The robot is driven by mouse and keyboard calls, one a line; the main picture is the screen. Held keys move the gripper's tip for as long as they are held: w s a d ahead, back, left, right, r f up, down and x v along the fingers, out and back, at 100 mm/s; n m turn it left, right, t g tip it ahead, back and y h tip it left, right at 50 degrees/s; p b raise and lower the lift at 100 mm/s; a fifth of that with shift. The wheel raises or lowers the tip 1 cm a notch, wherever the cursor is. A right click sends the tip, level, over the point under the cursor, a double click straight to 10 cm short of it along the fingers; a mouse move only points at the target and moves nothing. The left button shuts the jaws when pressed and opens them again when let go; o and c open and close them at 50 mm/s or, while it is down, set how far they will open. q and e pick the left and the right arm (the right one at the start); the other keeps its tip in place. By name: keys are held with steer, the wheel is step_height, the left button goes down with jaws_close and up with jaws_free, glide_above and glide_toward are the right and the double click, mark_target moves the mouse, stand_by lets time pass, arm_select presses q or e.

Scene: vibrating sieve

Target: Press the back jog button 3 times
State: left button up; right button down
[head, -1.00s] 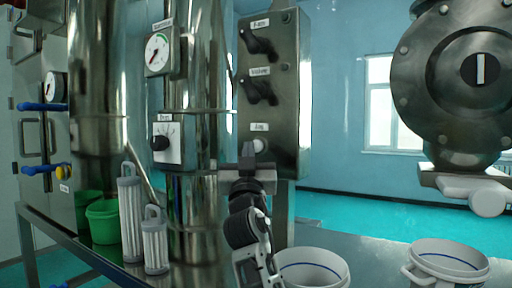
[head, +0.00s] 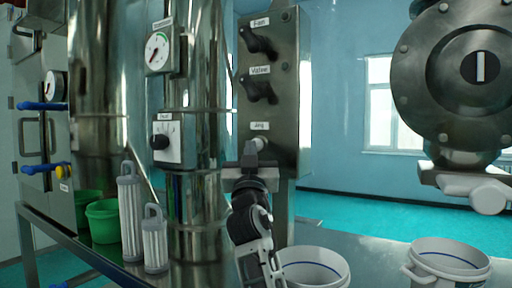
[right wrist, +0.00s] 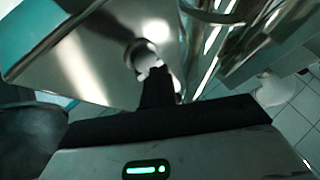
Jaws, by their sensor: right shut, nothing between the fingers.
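The jog button (head: 259,143) is a small pale round knob under a label on the lower part of the steel control box (head: 285,90). It also shows in the right wrist view as a pale button (right wrist: 143,57) in a dark ring. My right gripper (head: 250,149) is shut and empty, with its fingertips just below and left of the button in the head view. In the right wrist view its dark fingertips (right wrist: 157,82) overlap the button's lower edge. I cannot tell whether they touch it. My left gripper is not in view.
Two black rotary switches (head: 260,90) sit above the button on the same box. A steel column with a gauge (head: 158,54) and a black-knob switch (head: 160,142) stands left. White buckets (head: 447,262), a green bucket (head: 103,220) and filter cartridges (head: 130,215) stand lower down.

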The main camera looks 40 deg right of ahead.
steer(key=shift+w+d, duration=0.2)
steer(key=shift+d, duration=0.3)
stand_by(0.8)
steer(key=shift+a, duration=0.1)
steer(key=shift+s+a+b, duration=0.3)
steer(key=shift+s+a, duration=0.05)
steer(key=shift+a, duration=0.4)
steer(key=shift+a, duration=0.1)
steer(key=a, duration=0.1)
steer(key=s+a, duration=0.1)
steer(key=a, duration=0.1)
steer(key=s+a+b, duration=0.1)
steer(key=shift+a, duration=0.25)
stand_by(0.8)
